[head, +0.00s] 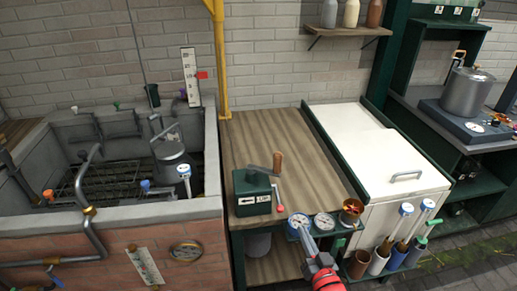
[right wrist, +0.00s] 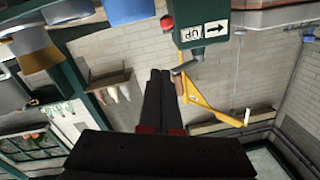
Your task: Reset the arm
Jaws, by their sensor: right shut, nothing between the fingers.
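My right gripper (head: 302,234) comes in from the bottom of the head view, with red at the base of its fingers. It points up toward the gauges on the front edge of the wooden bench. In the right wrist view its two dark fingers (right wrist: 160,76) lie together, with nothing between them. A green crank box (head: 254,193) marked UP stands on the bench, up and left of the gripper. The box (right wrist: 203,22) shows upside down in the right wrist view, beyond the fingertips. I cannot tell whether the gripper touches the gauge there. My left gripper is not in view.
A brick-sided sink (head: 110,215) with pipes is at left. A white chest (head: 378,157) stands right of the bench (head: 255,135); brushes in cups (head: 378,262) hang at its front. A pot (head: 467,92) stands far right. The bench's back half is clear.

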